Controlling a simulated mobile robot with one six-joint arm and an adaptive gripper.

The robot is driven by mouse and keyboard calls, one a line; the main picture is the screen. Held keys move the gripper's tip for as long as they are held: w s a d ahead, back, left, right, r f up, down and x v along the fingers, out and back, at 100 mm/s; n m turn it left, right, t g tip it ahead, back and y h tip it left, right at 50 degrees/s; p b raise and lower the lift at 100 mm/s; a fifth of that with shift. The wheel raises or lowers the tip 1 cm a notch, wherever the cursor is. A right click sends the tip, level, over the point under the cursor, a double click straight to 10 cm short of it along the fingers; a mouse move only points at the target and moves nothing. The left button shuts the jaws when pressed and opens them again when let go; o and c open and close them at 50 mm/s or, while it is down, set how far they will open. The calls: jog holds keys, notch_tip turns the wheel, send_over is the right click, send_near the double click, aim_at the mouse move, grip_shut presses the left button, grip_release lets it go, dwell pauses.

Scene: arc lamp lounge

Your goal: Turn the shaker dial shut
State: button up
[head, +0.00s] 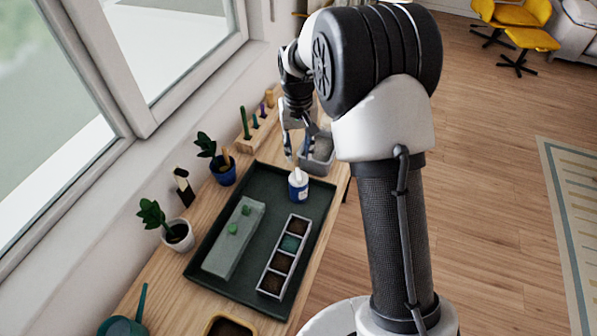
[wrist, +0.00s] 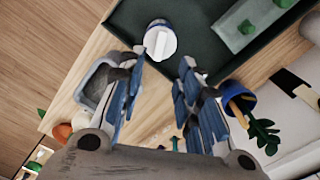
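The shaker (head: 298,186) is a small blue and white bottle standing upright on the dark green tray (head: 203,263), near its far end. In the wrist view the shaker (wrist: 161,40) is seen from above. Its white top carries a raised white bar, the dial, lying roughly up and down in that picture. My gripper (head: 297,150) is beyond the tray's far edge in the head view, apart from the shaker. In the wrist view my gripper (wrist: 160,72) is open and empty, with the shaker past its fingertips.
A grey bin (head: 319,153) is close to my gripper. A blue-potted plant (head: 222,173), a white-potted plant (head: 178,237) and a wooden rack (head: 257,128) line the window side. The tray also bears a grey-green block (head: 224,259) and a seed tray (head: 272,284).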

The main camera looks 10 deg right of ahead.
aim_at(299, 174)
notch_tip(299, 174, down, 10)
jog(key=shift+r+b, duration=0.1)
jog(key=shift+b, duration=1)
grip_shut()
